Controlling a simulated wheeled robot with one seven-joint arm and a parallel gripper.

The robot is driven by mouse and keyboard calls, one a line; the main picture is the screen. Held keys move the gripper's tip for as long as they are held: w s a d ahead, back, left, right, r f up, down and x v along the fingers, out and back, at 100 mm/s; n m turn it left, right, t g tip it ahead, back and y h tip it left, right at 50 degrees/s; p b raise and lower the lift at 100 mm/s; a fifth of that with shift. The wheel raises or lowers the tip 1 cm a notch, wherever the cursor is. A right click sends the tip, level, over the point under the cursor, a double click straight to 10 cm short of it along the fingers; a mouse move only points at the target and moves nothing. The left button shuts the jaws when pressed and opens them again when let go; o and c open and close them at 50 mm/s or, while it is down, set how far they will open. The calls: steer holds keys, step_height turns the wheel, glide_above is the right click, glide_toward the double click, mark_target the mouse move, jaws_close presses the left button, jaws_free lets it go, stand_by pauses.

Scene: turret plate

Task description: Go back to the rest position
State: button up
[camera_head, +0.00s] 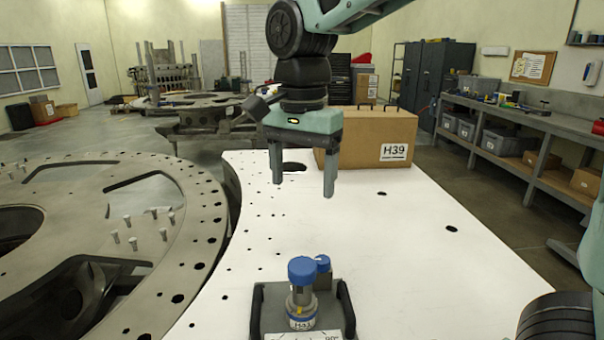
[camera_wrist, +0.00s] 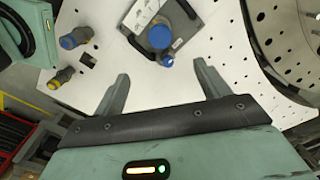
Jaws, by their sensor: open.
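My gripper (camera_head: 303,185) is open and empty. It hangs above the white plate (camera_head: 400,260), with its two fingers pointing down, and nothing is between them. In the wrist view my gripper (camera_wrist: 162,90) shows both fingers spread apart over the plate. A blue-capped tool (camera_head: 302,290) stands upright in a dark holder with handles (camera_head: 345,312) at the near edge of the plate. The tool also shows in the wrist view (camera_wrist: 160,37), beyond the fingertips and apart from them.
A cardboard box marked H39 (camera_head: 368,140) stands on the plate behind my gripper. A large ring plate with upright pins (camera_head: 190,185) lies at left. Two more tools, one blue-ended (camera_wrist: 76,38) and one yellow-ended (camera_wrist: 60,79), show in the wrist view. A workbench (camera_head: 530,115) stands at right.

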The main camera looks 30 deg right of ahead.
stand_by(0.3)
steer(key=s+a+f+n, duration=0.3)
steer(key=s+f+n, duration=0.4)
steer(key=s+n, duration=0.2)
steer(key=s+a+f+n, duration=0.4)
steer(key=s+f+n, duration=0.4)
steer(key=s+n, duration=0.1)
steer(key=shift+s+a+n+y+b, duration=0.3)
steer(key=shift+s+n+b, duration=0.15)
steer(key=shift+s, duration=0.15)
